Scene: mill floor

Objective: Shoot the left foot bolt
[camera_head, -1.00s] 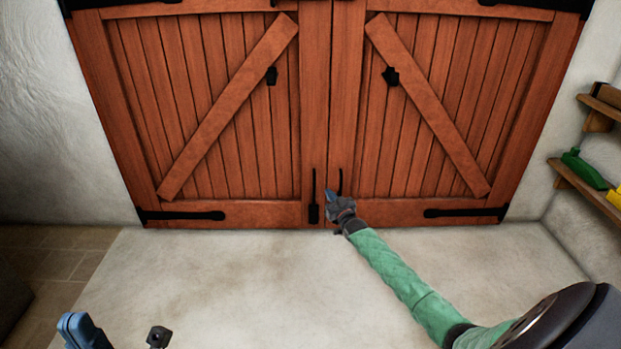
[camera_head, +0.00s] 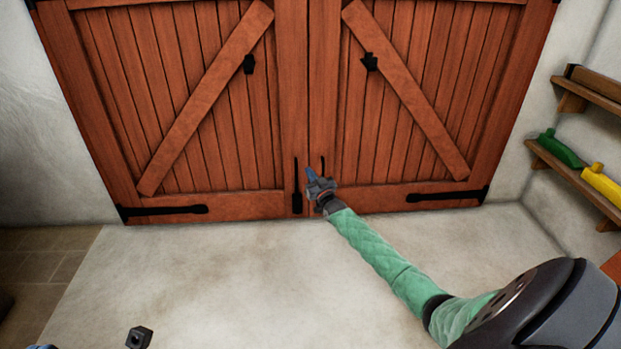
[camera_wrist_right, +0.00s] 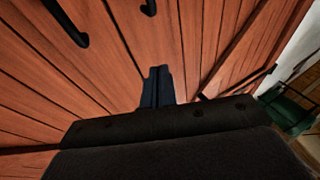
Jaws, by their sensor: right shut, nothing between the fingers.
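The left foot bolt (camera_head: 297,188) is a black vertical rod with a wider lower part, at the bottom of the left door leaf. The right foot bolt (camera_head: 323,166) shows only its upper rod; my right gripper hides its lower part. My right gripper (camera_head: 309,174) is shut and empty, in front of the door bottom just right of the left bolt. In the right wrist view its blue fingers (camera_wrist_right: 158,87) are together, pointing at the planks, with black rod ends above them. I cannot tell whether they touch the door.
The red-brown double doors (camera_head: 218,120) are closed, with black strap hinges and black fittings higher up. Shelves at right hold a green bottle (camera_head: 560,149) and a yellow bottle (camera_head: 601,184). The pale floor (camera_head: 230,270) before the doors is clear.

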